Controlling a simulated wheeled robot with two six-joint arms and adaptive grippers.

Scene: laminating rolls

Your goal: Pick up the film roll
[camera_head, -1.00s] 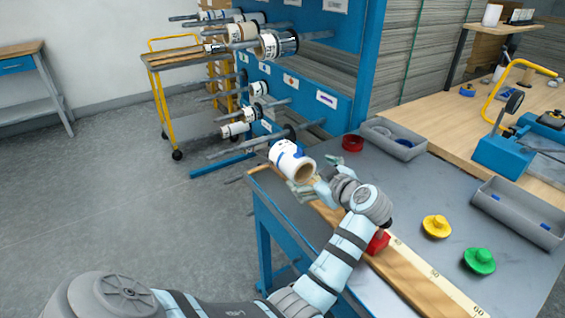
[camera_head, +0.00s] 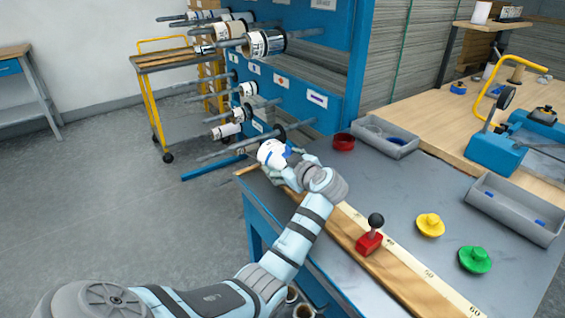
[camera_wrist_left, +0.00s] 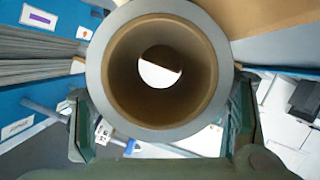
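The film roll (camera_head: 270,152), white with blue marks, is at the far left corner of the grey worktable (camera_head: 390,200). My left gripper (camera_head: 286,164) is at its near end and hides part of it. In the left wrist view the roll (camera_wrist_left: 160,70) is seen end-on, with its brown hollow core facing the camera. The fingers of my left gripper (camera_wrist_left: 163,125) are spread to either side of it. I cannot tell whether they touch it. My right gripper is not in view.
A red block with a black knob (camera_head: 370,240) sits on the wooden strip along the table edge. Yellow (camera_head: 430,225) and green (camera_head: 475,260) knobs, a red ring (camera_head: 344,141) and grey trays (camera_head: 515,208) are on the table. A blue rack (camera_head: 330,80) with rods and rolls stands behind.

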